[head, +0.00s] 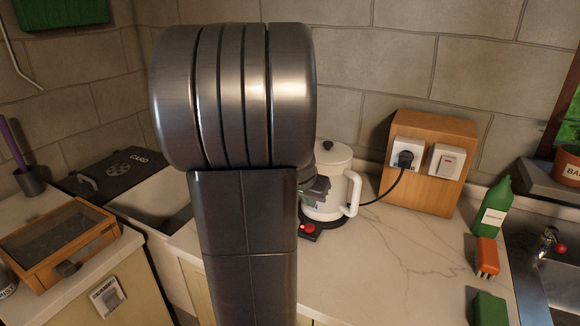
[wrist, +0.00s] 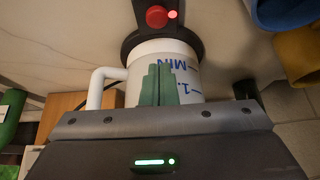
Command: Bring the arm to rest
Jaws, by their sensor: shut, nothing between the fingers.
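My arm rises through the middle of the head view and hides part of the counter behind it. My gripper (wrist: 157,84) is shut and empty, its green fingers together in the wrist view. It partly shows in the head view beside the arm, in front of the white kettle (head: 338,180). In the wrist view the kettle (wrist: 190,62) appears upside down behind the fingers, with blue level marks. I cannot tell whether the fingers touch it. The kettle stands on a dark base with a red button (head: 308,228), and a small red light glows by the button.
A wooden block with sockets (head: 437,165) and a plugged-in black cord stands behind. A green bottle (head: 493,205), an orange brush (head: 487,256) and a sink (head: 553,258) are at right. A wooden box (head: 63,247) sits at left.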

